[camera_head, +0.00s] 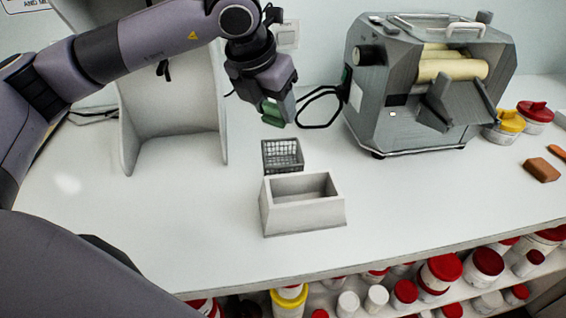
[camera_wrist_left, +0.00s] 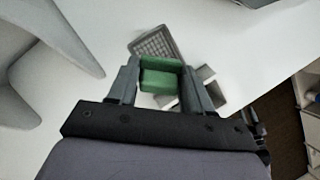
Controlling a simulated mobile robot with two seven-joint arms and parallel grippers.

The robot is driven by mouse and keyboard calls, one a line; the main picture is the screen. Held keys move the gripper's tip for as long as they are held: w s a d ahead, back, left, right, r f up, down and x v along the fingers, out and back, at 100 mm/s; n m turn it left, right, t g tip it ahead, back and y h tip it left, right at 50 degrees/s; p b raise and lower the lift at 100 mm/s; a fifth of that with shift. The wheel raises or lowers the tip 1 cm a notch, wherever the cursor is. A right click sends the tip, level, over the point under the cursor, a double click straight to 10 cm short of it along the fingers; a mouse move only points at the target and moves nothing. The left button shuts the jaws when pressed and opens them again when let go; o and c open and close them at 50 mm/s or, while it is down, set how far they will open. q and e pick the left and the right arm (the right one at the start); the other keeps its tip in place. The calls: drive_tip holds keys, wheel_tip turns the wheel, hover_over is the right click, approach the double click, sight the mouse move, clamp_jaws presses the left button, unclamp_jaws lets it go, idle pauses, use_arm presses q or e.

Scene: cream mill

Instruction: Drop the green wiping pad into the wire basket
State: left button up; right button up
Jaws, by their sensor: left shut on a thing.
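The green wiping pad (camera_head: 271,112) is held between the fingers of my left gripper (camera_head: 279,108), above the counter. The pad also shows in the left wrist view (camera_wrist_left: 161,76), between the two fingers. The wire basket (camera_head: 283,156) is a small dark mesh basket on the counter, below the gripper and slightly to its right in the head view. In the left wrist view the basket (camera_wrist_left: 154,44) lies beyond the pad, which hides part of it. I cannot see anything inside the basket. My right gripper is in neither view.
A pale rectangular open box (camera_head: 301,212) stands just in front of the basket. A grey mill with rollers (camera_head: 425,90) stands to the right. A pale upright panel (camera_head: 176,100) stands to the left. Lidded jars (camera_head: 440,275) fill the shelf below. The counter's front left is clear.

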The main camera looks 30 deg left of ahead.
sight(272, 119)
use_arm(q)
wheel_tip(272, 119, down, 4)
drive_tip(key=shift+f+b, duration=0.1)
drive_tip(key=shift+b, duration=0.75)
drive_tip(key=o, duration=1)
drive_tip(key=shift+b+v, duration=0.35)
drive_tip(key=shift+v, duration=3.3)
drive_tip(key=shift+w, duration=0.1)
